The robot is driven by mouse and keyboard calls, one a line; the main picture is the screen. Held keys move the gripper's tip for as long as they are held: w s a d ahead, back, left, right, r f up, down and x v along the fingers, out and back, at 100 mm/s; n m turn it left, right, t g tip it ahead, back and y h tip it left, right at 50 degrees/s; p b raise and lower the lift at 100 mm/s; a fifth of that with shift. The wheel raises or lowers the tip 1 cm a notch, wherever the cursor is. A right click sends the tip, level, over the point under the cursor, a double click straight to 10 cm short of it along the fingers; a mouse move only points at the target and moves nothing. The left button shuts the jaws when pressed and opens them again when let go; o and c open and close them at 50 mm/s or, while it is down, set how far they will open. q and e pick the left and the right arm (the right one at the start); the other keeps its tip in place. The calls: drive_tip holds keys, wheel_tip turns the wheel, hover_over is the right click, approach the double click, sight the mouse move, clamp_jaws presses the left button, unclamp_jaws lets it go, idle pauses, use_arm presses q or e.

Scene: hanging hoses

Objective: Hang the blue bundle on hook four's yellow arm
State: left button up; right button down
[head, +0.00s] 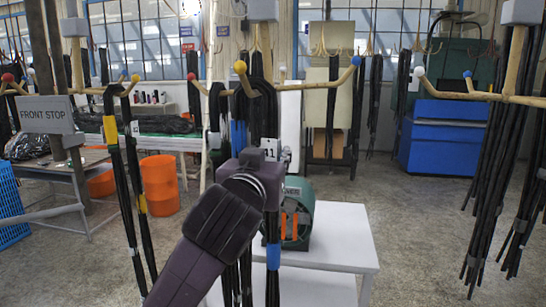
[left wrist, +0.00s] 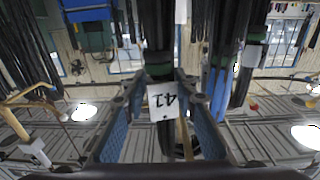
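My left gripper (head: 268,165) is in the middle of the head view, at a black hose bundle with a blue band (head: 273,255). In the left wrist view, which is upside down, my fingertips (left wrist: 158,82) close on both sides of this bundle (left wrist: 157,45), with tag 41 (left wrist: 165,101) between the fingers. The bundle's top is close to the central hook's yellow-tipped arm (head: 243,78); whether it rests there is unclear. Another bundle with a blue band (head: 238,133) hangs just left. My right gripper is not in view. No hook number is readable.
The central hook also has red (head: 191,76) and blue (head: 356,60) tips. A yellow-banded bundle (head: 110,130) hangs on the left hook and several black hoses (head: 505,150) on the right. A white cart (head: 340,240) stands below. Floor between cart and right hoses is clear.

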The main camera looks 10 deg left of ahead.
use_arm(q)
drive_tip(key=o, duration=0.4)
drive_tip(key=shift+s, duration=0.1)
drive_tip(key=shift+c, duration=0.2)
drive_tip(key=shift+f, duration=0.3)
drive_tip(key=s, duration=1.1)
drive_tip(key=s+a+f+g, duration=0.2)
drive_tip(key=f+g, duration=0.2)
drive_tip(key=f, duration=1.3)
drive_tip(key=s+a+f+g, duration=0.2)
drive_tip(key=s+f+g, duration=0.15)
drive_tip(key=f, duration=1.35)
drive_tip(key=s+a+f+m+g, duration=0.15)
drive_tip(key=s+f+g, duration=0.25)
drive_tip(key=s+f, duration=0.6)
drive_tip(key=s+a+f+g, duration=0.3)
drive_tip(key=s+f, duration=0.7)
drive_tip(key=s, duration=0.1)
wheel_tip(320, 180, down, 27)
drive_tip(key=s+g, duration=0.2)
drive_tip(key=s+a+f, duration=0.3)
drive_tip(key=s+f, duration=1.3)
drive_tip(key=shift+s+g+y, duration=0.25)
drive_tip(key=shift+g+y, duration=0.05)
drive_tip(key=shift+g, duration=0.05)
